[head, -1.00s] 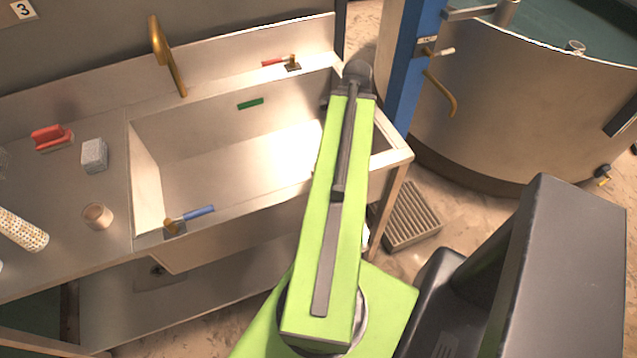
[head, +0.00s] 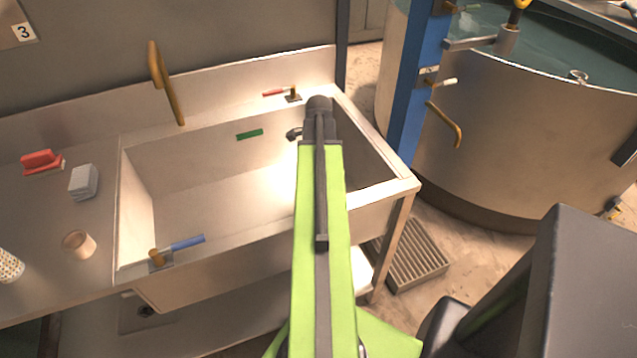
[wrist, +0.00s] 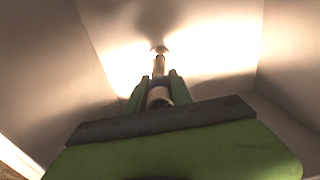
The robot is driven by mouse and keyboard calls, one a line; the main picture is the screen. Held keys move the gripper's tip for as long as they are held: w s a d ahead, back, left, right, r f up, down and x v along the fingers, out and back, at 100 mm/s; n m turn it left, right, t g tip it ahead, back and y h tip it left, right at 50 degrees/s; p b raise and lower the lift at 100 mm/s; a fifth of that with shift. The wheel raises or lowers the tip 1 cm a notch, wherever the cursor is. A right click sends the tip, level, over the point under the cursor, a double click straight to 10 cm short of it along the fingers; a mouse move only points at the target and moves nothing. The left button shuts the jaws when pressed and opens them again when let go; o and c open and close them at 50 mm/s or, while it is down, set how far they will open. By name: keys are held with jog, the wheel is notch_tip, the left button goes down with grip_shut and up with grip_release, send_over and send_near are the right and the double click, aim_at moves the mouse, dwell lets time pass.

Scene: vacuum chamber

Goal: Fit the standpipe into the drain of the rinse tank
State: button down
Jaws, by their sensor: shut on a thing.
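The rinse tank (head: 185,170) is a rectangular steel basin set in the counter in the head view. My arm reaches over its right part, and the arm hides my gripper and the standpipe there. In the wrist view my gripper (wrist: 158,82) has green fingers shut on the standpipe (wrist: 159,66), a slim pale tube pointing away from the camera into the lit tank. A small round pale shape (wrist: 160,49) shows at the tube's far end. I cannot tell whether it is the drain or the tube's own end, nor whether they touch.
A brass spout (head: 167,85) stands behind the tank. A blue-handled valve (head: 186,243) is on the front rim and a red-handled one (head: 280,92) at the back. A red brush (head: 41,162), grey block (head: 83,181) and cup (head: 79,243) lie left. A blue post (head: 408,110) stands right.

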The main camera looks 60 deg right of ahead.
notch_tip(320, 180, down, 4)
jog(key=b, duration=0.3)
jog(key=shift+f, duration=0.1)
jog(key=c, duration=1.1)
grip_release()
jog(key=shift+c, duration=0.2)
notch_tip(320, 180, up, 13)
jog(key=p, duration=1.2)
jog(key=shift+f, duration=0.15)
jog(key=shift+f, duration=0.15)
